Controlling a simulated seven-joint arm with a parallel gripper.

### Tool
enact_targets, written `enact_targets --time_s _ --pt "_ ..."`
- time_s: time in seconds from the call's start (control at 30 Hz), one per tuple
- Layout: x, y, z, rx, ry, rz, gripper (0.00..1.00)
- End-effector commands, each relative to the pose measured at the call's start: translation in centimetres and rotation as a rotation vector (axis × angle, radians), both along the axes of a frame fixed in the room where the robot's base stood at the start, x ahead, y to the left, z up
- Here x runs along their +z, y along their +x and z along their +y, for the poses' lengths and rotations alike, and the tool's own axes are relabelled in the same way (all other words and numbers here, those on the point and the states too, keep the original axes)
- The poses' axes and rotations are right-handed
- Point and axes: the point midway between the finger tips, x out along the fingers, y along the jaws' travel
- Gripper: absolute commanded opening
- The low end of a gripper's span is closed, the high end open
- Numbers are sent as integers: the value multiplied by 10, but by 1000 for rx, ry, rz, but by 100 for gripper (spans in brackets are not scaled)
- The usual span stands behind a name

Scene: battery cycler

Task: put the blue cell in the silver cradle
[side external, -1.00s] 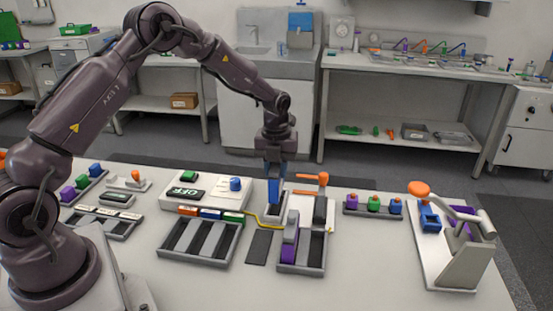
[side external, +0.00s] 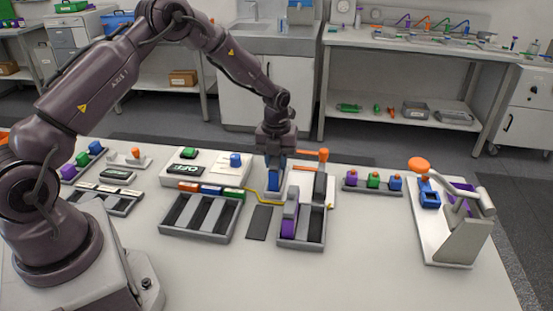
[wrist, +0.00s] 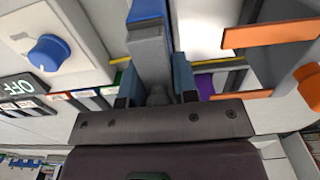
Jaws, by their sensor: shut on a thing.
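My gripper (side external: 275,160) points down over the middle of the table. It is shut on the blue cell (side external: 274,179), which stands roughly upright below the fingers. In the wrist view, the cell shows a blue part (wrist: 147,11) and a grey part between my two fingers (wrist: 157,88). The silver cradle (side external: 272,196) appears to be right under the cell. The cell's lower end is at the cradle, but I cannot tell whether it is seated or just above.
A dark tray (side external: 301,241) with a grey-topped purple cell (side external: 289,227) stands close in front. An orange-handled lever (side external: 312,154) is just right of my gripper. A slotted tray (side external: 200,234) and an OFF-labelled box (side external: 204,171) lie left. The front table is clear.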

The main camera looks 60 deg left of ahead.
Motion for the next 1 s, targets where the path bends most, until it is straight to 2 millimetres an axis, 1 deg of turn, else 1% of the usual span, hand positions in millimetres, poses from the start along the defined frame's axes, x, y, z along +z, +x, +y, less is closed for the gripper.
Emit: enact_targets --time_s 0.47,0.5,0.57,0.6,0.87,1.0 --pt "-3 1 0 0 1 -2 0" --pt "-3 1 0 0 1 -3 34" --pt "-3 1 0 0 1 -2 48" --pt "-3 1 0 0 1 -2 57" --pt "-4 0 0 0 0 1 57" --pt "5 0 0 0 0 0 57"
